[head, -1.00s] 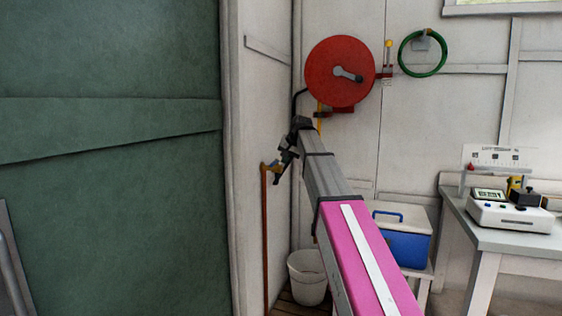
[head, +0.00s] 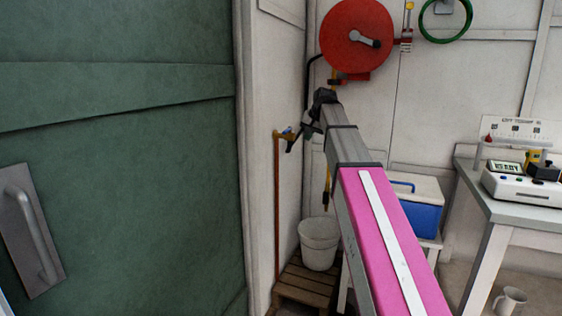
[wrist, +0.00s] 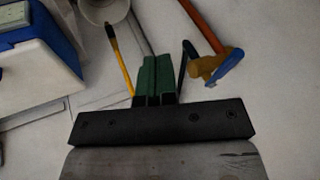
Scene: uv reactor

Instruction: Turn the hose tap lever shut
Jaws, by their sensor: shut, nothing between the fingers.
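The hose tap is a brass body (head: 277,134) on top of a copper pipe by the white wall, left of my arm in the head view. Its blue lever (head: 287,130) sticks out to the right. In the wrist view the brass tap (wrist: 206,66) and blue lever (wrist: 227,69) lie right of my gripper (wrist: 157,60). The green fingers are shut together and empty, with a visible gap to the lever. In the head view my gripper (head: 291,148) is small and dark, close to the tap; contact is hard to judge there.
A dark strip (wrist: 183,58) lies between fingers and tap. A yellow rod (wrist: 119,58) is to their left. A white bucket (head: 319,240) stands on a wooden pallet (head: 308,283) below. A blue cooler (head: 415,215) and red hose reel (head: 345,40) are beyond my arm.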

